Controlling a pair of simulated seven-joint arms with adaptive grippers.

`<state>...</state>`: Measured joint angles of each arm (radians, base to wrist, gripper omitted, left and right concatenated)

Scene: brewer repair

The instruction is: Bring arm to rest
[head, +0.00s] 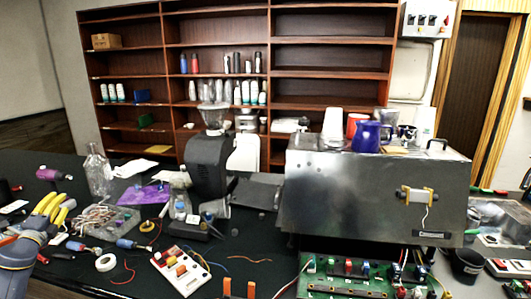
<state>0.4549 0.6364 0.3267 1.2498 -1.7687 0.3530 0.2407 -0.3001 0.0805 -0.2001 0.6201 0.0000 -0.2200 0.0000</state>
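My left arm comes in at the lower left edge, blue-grey. At its end, my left gripper (52,207) shows as yellow curved parts over the black table, beside a clear tray of wires. The yellow parts overlap from this angle, so whether the gripper is open or shut is unclear. I see nothing clearly held in it. The brewer (375,192), a large metal box, stands at the right with cups on top. A green circuit board (345,284) lies in front of it.
The black table (225,262) is crowded. A dark grinder (207,165) stands in the middle. Shelves stand behind.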

